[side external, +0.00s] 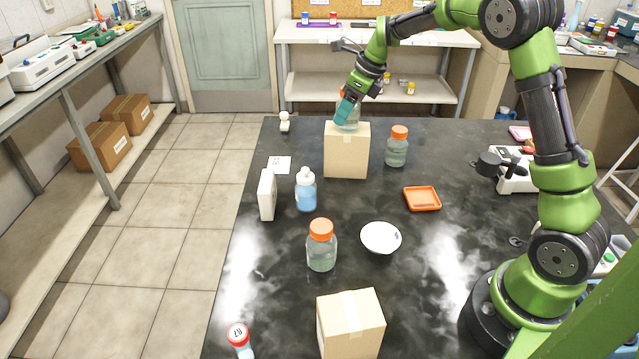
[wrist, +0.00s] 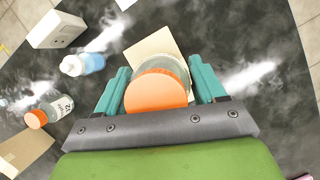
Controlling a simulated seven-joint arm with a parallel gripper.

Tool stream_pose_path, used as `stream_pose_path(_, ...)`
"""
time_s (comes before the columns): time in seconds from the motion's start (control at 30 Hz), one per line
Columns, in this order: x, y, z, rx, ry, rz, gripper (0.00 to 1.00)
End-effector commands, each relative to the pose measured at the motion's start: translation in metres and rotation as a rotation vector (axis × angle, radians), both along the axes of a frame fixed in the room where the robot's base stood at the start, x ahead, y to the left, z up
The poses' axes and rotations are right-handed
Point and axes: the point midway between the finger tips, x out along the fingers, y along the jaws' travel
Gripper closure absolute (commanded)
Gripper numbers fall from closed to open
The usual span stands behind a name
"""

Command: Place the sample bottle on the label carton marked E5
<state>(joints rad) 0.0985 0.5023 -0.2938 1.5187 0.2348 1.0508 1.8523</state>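An orange-capped clear bottle (side external: 349,117) is between the fingers of my gripper (side external: 345,111), over the top of the rear carton (side external: 346,157). In the wrist view the fingers (wrist: 161,88) press close on both sides of the bottle, whose orange cap (wrist: 157,92) faces the camera. The carton top (wrist: 150,46) shows beneath it. The bottle looks upright and at or just above the carton top; I cannot tell if it touches. A second carton (side external: 350,325) stands at the front of the bench. No E5 mark is readable on either carton.
Other orange-capped bottles stand right of the rear carton (side external: 396,150) and mid-bench (side external: 321,252). A blue-liquid bottle (side external: 306,193), white box (side external: 267,194), white bowl (side external: 380,238), orange tray (side external: 422,198) and red-capped vial (side external: 240,340) are spread around.

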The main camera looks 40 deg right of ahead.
Motion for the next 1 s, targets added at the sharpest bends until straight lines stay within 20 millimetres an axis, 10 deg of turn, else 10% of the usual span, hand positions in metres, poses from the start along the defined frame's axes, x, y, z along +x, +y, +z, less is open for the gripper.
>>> stream_pose_path(0.47,0.000,0.000,0.005,-0.003,-0.002,0.000,0.11)
stream_pose_path(1.0,-0.035,-0.015,0.098,-0.002,-0.004,0.000,0.11)
